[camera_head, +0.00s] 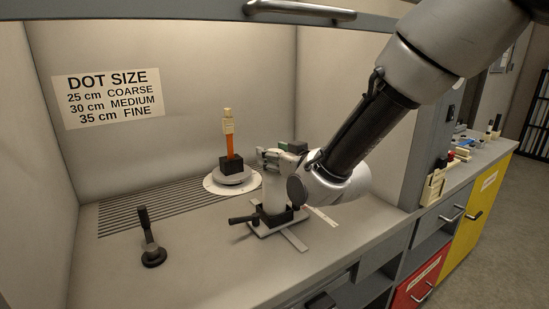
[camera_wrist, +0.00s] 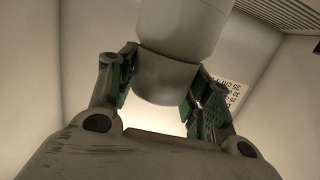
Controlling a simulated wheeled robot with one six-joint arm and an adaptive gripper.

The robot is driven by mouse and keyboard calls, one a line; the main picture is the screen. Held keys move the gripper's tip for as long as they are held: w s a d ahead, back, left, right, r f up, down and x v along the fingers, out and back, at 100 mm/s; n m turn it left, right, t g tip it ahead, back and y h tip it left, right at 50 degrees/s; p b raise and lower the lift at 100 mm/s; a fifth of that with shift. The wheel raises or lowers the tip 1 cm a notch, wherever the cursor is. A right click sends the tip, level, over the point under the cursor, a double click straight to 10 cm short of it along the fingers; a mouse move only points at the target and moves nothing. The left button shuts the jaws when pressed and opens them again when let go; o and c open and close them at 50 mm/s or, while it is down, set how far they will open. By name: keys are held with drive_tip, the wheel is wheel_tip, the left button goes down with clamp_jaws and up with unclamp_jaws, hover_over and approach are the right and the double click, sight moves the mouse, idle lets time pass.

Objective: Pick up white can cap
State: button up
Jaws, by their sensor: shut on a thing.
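The white can cap (camera_wrist: 165,80) is a smooth pale cup between the two green-padded fingers of my gripper (camera_wrist: 165,88) in the wrist view. My gripper is shut on its sides. The white can (camera_wrist: 180,25) adjoins the cap, with a dark seam between them; I cannot tell whether the cap is still seated. In the head view the can (camera_head: 271,192) stands upright in a black holder, and my gripper (camera_head: 279,155) reaches its top from the right. The fingers mostly hide the cap there.
A round pale plate (camera_head: 212,186) behind the can bears a black block with an orange and cream upright piece (camera_head: 229,140). A black lever (camera_head: 148,237) stands at the front left. Walls enclose the bench at left, back and right. The front bench surface (camera_head: 205,270) is clear.

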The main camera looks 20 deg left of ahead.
wheel_tip(320, 180, up, 10)
drive_tip(key=shift+r, duration=0.1)
idle(0.4)
drive_tip(key=shift+o, duration=0.2)
drive_tip(key=c, duration=0.3)
drive_tip(key=shift+r, duration=0.6)
idle(0.7)
drive_tip(key=shift+r, duration=2.9)
